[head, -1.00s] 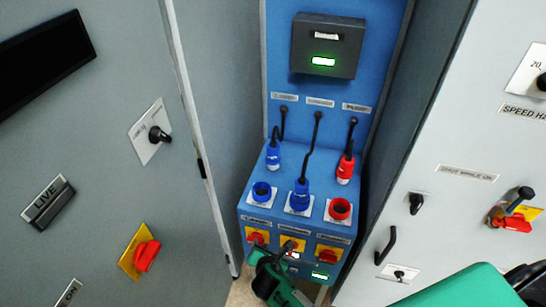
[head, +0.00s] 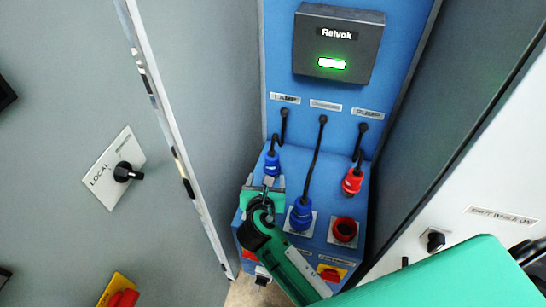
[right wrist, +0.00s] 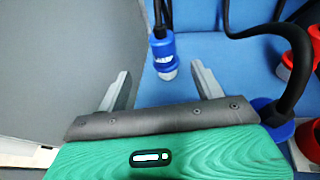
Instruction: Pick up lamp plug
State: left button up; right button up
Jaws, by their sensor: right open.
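The lamp plug (head: 272,162) is a small blue plug hanging on a black cord below the LAMP label (head: 285,98), at the left of the blue panel. It also hangs near the middle of the right wrist view (right wrist: 163,55), with a pale lower end. My right gripper (head: 270,183) is open just below and in front of it. In the right wrist view the two grey fingers (right wrist: 160,78) stand apart, one on each side of the plug's lower end. The left socket is hidden behind my gripper in the head view. My left gripper is not in view.
A second blue plug (head: 301,213) sits in the middle socket, with its cord rising close by. A red plug (head: 352,182) hangs above a red socket (head: 344,229) at the right. Grey cabinet walls (head: 205,110) flank the blue panel closely.

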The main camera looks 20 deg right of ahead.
aim_at(271, 162)
jog(key=p+x, duration=0.1)
jog(key=x, duration=0.4)
jog(key=shift+w+d+r, duration=0.15)
jog(key=shift+r, duration=0.05)
jog(key=shift+x, duration=1.2)
jog(key=shift+w+f, duration=0.1)
jog(key=shift+f, duration=0.1)
jog(key=shift+w+d+p, duration=0.35)
jog(key=shift+w+p, duration=0.2)
jog(key=shift+p, duration=0.15)
jog(key=p+x, duration=0.1)
jog(key=x, duration=0.2)
jog(key=shift+w+d+f, duration=0.1)
jog(key=shift+d+f, duration=0.05)
jog(key=shift+w+d+f, duration=0.1)
jog(key=shift+w, duration=0.1)
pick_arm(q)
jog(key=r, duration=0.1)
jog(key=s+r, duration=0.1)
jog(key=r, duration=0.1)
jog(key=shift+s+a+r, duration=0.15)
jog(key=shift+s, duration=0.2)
